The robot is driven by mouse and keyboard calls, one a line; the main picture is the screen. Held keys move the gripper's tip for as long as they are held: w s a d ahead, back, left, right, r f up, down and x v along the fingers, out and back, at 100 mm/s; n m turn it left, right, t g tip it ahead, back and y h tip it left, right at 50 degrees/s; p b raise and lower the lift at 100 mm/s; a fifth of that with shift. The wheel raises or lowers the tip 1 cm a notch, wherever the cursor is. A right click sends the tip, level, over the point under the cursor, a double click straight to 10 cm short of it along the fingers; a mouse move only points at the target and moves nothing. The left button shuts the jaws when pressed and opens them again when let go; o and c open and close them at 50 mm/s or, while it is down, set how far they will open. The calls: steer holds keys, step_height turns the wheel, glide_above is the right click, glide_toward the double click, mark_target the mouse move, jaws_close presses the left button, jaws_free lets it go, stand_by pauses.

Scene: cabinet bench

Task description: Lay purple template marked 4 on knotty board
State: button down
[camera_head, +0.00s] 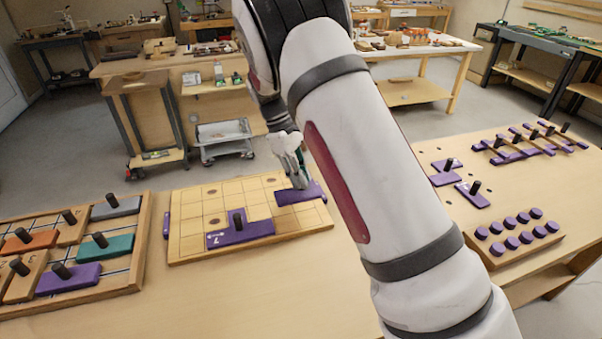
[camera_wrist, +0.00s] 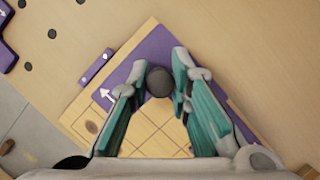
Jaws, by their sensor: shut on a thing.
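The knotty board (camera_head: 192,240) is a light gridded wooden panel with dark round knots, left of centre on the bench. A purple template marked 7 (camera_head: 258,229) with a black knob lies on its front part. My gripper (camera_head: 299,178) is over the board's right side, shut on the knob of another purple template (camera_head: 314,190). In the wrist view the fingers (camera_wrist: 158,88) close around that dark knob (camera_wrist: 159,81). The held template (camera_wrist: 152,50) bears a white arrow; I cannot read its number. It is at the board's edge, and I cannot tell whether it touches the surface.
A rack (camera_head: 141,262) with orange, grey, teal and purple knobbed pieces stands at the left. Loose purple templates (camera_head: 472,196) and a block with purple pegs (camera_head: 502,257) are at the right. A small purple strip (camera_head: 166,226) sits by the board's left edge. Bare bench lies in front.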

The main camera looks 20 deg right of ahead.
steer(key=shift+f+b, duration=1.1)
steer(key=shift+f, duration=2.55)
steer(key=shift+f+b, duration=0.7)
steer(key=shift+f, duration=0.35)
stand_by(0.7)
steer(key=c, duration=1)
jaws_free()
steer(key=shift+r, duration=0.1)
steer(key=shift+r+p, duration=0.9)
steer(key=shift+r, duration=3)
